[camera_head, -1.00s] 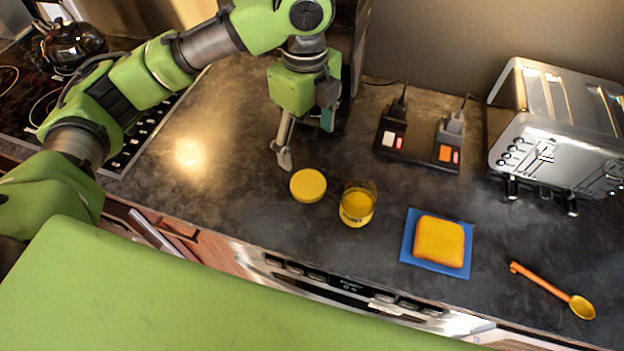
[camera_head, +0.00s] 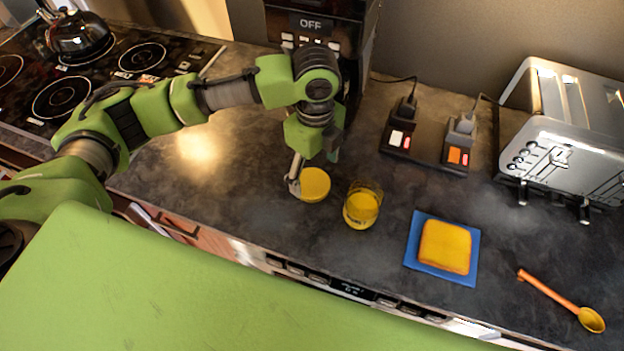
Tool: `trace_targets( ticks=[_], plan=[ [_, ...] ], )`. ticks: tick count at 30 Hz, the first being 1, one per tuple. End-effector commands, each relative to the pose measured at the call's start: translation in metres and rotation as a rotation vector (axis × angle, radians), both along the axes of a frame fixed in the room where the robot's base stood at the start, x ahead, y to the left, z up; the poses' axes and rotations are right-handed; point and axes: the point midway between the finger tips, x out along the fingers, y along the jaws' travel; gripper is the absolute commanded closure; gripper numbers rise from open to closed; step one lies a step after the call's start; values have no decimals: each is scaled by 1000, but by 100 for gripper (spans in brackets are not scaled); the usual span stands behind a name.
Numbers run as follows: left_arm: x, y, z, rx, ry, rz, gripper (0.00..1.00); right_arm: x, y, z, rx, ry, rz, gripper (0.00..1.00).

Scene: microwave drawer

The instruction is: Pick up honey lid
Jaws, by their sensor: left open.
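The honey lid (camera_head: 316,184) is a round yellow disc on the dark countertop, left of the open honey jar (camera_head: 362,205). My left gripper (camera_head: 308,172) points down over the lid. One fingertip is at the lid's left edge and the other finger shows behind the lid's far side, so the jaws are open around or just above it. I cannot tell whether a finger touches the lid. The jar is clear with yellow honey inside. My right gripper is not in view.
A slice of toast (camera_head: 445,246) lies on a blue mat (camera_head: 412,243), with an orange-handled spoon (camera_head: 560,298) to its right. A toaster (camera_head: 565,135) and power sockets (camera_head: 402,138) stand behind. A stove with a kettle (camera_head: 77,35) is at left.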

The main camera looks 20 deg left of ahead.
Motion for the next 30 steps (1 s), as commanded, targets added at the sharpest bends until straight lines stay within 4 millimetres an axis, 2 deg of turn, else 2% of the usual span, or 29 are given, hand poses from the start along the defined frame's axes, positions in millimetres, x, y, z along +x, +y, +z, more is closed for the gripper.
trace_targets(
  ticks=[3,7,16,20,30],
  plan=[
    [-4,-1,-16,1,6,-1,27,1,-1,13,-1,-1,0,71],
    [-4,-1,-34,2,4,0,27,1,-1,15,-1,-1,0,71],
    [-3,-1,-39,1,0,-1,27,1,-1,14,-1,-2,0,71],
    [-3,-1,-39,1,0,-1,55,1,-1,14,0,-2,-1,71],
    [-3,-1,-39,1,0,-1,57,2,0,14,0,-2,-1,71]
  ],
)
